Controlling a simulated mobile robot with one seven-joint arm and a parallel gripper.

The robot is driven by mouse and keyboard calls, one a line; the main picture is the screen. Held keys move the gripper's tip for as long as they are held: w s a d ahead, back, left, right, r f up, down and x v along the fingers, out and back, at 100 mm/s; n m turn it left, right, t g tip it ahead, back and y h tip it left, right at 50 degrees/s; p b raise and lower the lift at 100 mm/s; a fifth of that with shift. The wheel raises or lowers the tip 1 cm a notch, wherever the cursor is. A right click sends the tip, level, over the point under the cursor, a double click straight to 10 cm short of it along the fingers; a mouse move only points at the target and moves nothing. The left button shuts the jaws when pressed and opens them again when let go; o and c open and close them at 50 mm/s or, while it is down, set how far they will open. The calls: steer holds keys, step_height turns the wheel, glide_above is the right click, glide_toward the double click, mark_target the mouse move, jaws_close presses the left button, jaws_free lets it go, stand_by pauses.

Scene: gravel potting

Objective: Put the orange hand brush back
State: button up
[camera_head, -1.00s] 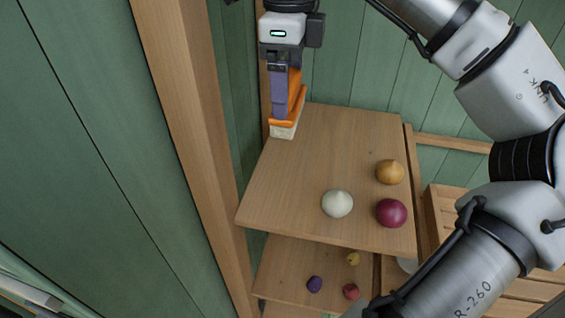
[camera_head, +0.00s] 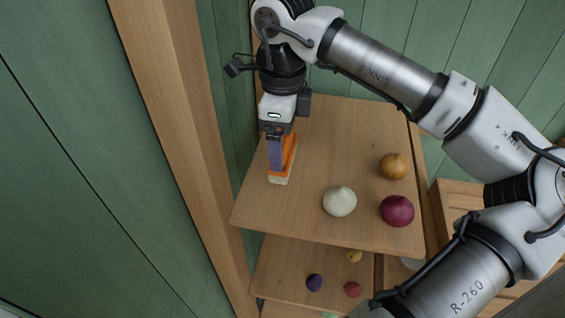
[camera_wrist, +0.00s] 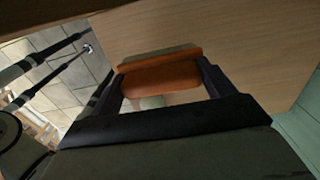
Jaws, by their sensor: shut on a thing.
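The orange hand brush (camera_head: 291,152) has pale bristles at its lower end. It is in my gripper (camera_head: 276,158), over the left part of the upper wooden shelf (camera_head: 330,130). In the wrist view the orange brush (camera_wrist: 160,77) spans the gap between the two dark fingers of my gripper (camera_wrist: 162,84). The bristles look close to the shelf top; I cannot tell whether they touch it.
A white bulb (camera_head: 340,201), a tan bulb (camera_head: 394,166) and a purple-red bulb (camera_head: 397,210) stand on the upper shelf's right side. Small items lie on the lower shelf (camera_head: 285,262). A wooden post (camera_head: 178,150) and green wall (camera_head: 90,170) bound the left side.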

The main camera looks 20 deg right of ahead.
steer(key=shift+f+b, duration=1.2)
steer(key=shift+f, duration=1.35)
steer(key=shift+f, duration=0.2)
steer(key=o, duration=0.9)
steer(key=shift+r, duration=0.1)
steer(key=shift+r, duration=0.2)
step_height(320, 180, up, 12)
steer(key=shift+f+b, duration=0.1)
steer(key=shift+b, duration=0.85)
